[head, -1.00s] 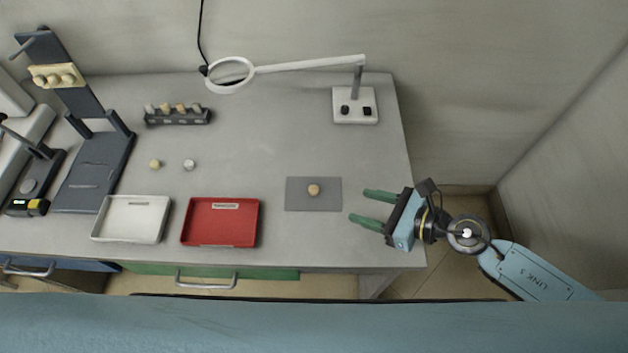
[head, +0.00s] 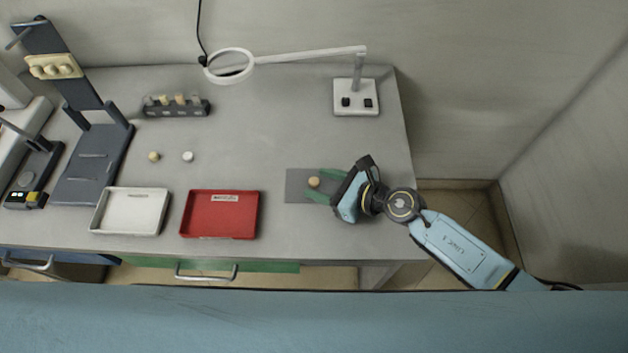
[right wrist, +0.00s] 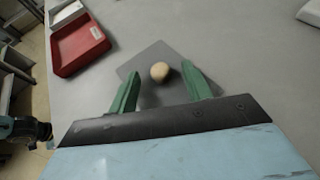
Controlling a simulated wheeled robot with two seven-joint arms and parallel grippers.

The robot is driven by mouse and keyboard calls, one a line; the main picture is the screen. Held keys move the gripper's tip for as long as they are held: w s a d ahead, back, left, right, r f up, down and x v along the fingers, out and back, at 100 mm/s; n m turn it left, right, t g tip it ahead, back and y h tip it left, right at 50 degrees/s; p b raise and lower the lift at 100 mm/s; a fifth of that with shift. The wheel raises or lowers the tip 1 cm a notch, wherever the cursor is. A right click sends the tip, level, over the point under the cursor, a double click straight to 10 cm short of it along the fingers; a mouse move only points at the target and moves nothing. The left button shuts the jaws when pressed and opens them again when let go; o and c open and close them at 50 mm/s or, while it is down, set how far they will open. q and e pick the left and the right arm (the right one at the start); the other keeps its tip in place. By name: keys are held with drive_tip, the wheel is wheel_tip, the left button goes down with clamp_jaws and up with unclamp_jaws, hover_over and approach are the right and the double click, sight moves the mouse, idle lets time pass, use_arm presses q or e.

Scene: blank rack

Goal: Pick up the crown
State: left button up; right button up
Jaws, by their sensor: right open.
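The crown (head: 314,182) is a small tan, rounded piece on a grey mat (head: 296,185) at the right of the bench. It also shows in the right wrist view (right wrist: 160,71), just beyond the fingertips and roughly midway between them. My right gripper (head: 313,184) has green fingers spread open, one on each side of the crown in the head view. In the right wrist view the right gripper (right wrist: 160,82) is open and empty, with a gap to the crown. I cannot tell its height above the mat.
A red tray (head: 220,234) and a white tray (head: 130,232) lie left of the mat. Two small pieces, yellowish (head: 154,156) and whitish (head: 188,156), lie behind them. A dark rack (head: 178,110) and a magnifier lamp base (head: 357,98) stand farther back. The bench centre is clear.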

drive_tip(key=shift+c, duration=0.4)
clamp_jaws()
drive_tip(key=shift+r, duration=0.15)
